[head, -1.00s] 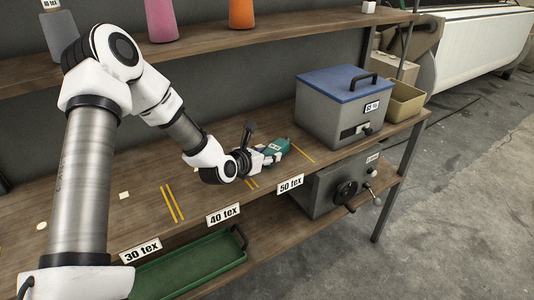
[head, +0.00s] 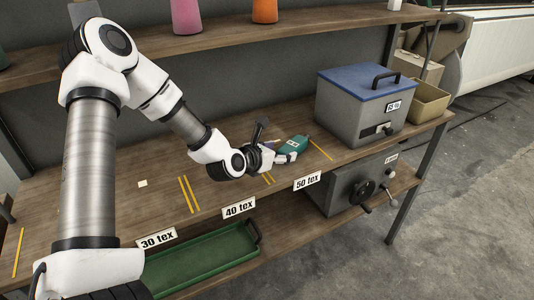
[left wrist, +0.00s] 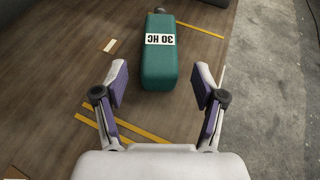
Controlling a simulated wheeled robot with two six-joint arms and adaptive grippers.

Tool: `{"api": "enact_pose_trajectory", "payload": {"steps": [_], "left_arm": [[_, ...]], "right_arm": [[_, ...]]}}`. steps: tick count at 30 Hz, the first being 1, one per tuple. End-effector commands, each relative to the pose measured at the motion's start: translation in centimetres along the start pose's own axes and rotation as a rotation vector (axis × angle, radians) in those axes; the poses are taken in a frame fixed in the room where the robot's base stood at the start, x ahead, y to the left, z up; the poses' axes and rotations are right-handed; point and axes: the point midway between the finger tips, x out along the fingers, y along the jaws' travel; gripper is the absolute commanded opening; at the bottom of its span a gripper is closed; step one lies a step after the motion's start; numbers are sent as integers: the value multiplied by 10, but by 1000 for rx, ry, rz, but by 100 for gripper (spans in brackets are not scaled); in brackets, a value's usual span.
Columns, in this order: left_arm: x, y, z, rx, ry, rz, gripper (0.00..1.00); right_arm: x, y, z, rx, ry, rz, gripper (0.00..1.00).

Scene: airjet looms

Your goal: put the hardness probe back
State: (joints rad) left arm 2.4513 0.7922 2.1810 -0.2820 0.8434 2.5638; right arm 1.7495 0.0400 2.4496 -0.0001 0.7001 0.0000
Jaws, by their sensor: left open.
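A teal block-shaped thing, which I take to be the hardness probe (head: 294,145), lies on the wooden bench behind the 50 tex label (head: 307,180). In the left wrist view the probe (left wrist: 160,68) has a white label, seen upside down, and a dark narrow far end. My left gripper (head: 284,155) is low over the bench at the probe's near end. In the left wrist view its open fingers (left wrist: 160,88) stand on either side of that end, with a gap on both sides. My right gripper is not in view.
A grey box with a blue lid (head: 362,104) stands right of the probe, with an open tan bin (head: 430,102) beyond it. Yellow lines (head: 188,195) mark the bench. A small pale square (head: 142,184) lies left. A green tray (head: 200,259) sits on the shelf below.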

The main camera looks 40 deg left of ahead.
Motion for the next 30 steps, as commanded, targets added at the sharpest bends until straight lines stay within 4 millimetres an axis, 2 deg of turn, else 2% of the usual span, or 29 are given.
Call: {"api": "enact_pose_trajectory", "payload": {"steps": [1,6,12,17,30], "left_arm": [[-14,0,2,-14,-4,-1,70],[-53,0,5,-15,-4,-1,70],[-80,1,5,-11,-3,1,70],[-87,0,2,-4,-2,-1,70],[-87,-1,-1,8,2,-1,70]], "right_arm": [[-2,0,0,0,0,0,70],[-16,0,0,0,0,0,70],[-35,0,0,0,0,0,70],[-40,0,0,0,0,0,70],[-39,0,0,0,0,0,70]]}}
